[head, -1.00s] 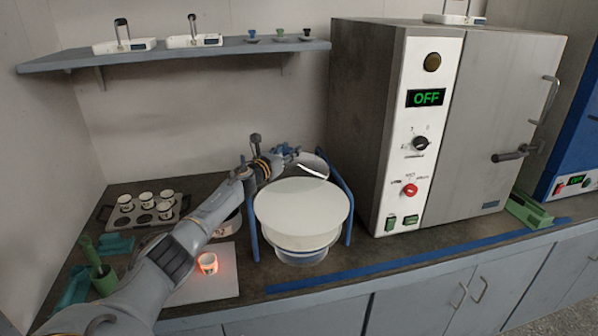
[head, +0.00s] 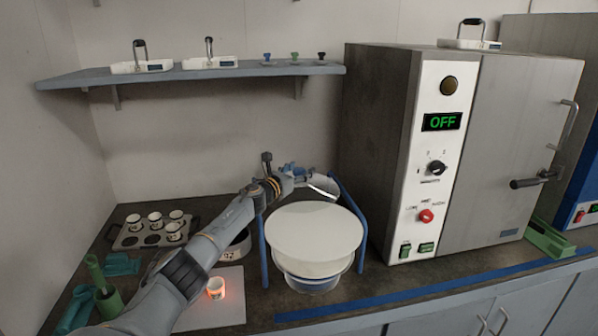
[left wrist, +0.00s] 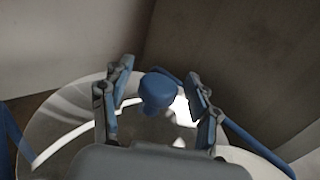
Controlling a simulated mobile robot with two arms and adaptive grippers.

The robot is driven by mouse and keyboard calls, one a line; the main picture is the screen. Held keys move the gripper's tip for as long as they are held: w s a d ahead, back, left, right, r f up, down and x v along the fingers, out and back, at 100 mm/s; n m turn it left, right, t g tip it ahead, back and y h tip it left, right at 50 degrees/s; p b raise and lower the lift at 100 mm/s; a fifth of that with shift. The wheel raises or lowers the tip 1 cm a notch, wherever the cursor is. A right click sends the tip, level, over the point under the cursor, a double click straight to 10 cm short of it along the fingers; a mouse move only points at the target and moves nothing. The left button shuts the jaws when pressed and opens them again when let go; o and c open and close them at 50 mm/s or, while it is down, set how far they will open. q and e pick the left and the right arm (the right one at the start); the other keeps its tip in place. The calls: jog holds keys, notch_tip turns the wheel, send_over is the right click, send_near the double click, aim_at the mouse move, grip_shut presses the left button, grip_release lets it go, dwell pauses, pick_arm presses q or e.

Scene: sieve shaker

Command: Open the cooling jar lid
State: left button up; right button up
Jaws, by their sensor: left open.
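The cooling jar (head: 314,235) stands on the counter, with a pale round top surface and a clear lower bowl. A glassy lid (head: 323,186) shows behind it, tilted up at the back between two blue posts; my arm partly covers it. In the left wrist view the lid (left wrist: 70,128) is a shiny disc with a blue knob (left wrist: 157,90). My left gripper (head: 300,177) is at the lid's upper side, partly hidden in the head view. In the left wrist view its fingers (left wrist: 158,93) are open, one on each side of the knob; contact cannot be told. My right gripper is not in view.
A glowing crucible (head: 216,287) sits on a pale board (head: 222,315) left of the jar. A rack of crucibles (head: 130,237) is farther left. A furnace (head: 390,150) showing OFF stands on the right. A shelf (head: 225,72) hangs above.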

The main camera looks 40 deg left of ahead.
pick_arm(q)
jog(key=shift+s, duration=0.5)
send_over(276, 205)
jog(key=shift+d, duration=0.1)
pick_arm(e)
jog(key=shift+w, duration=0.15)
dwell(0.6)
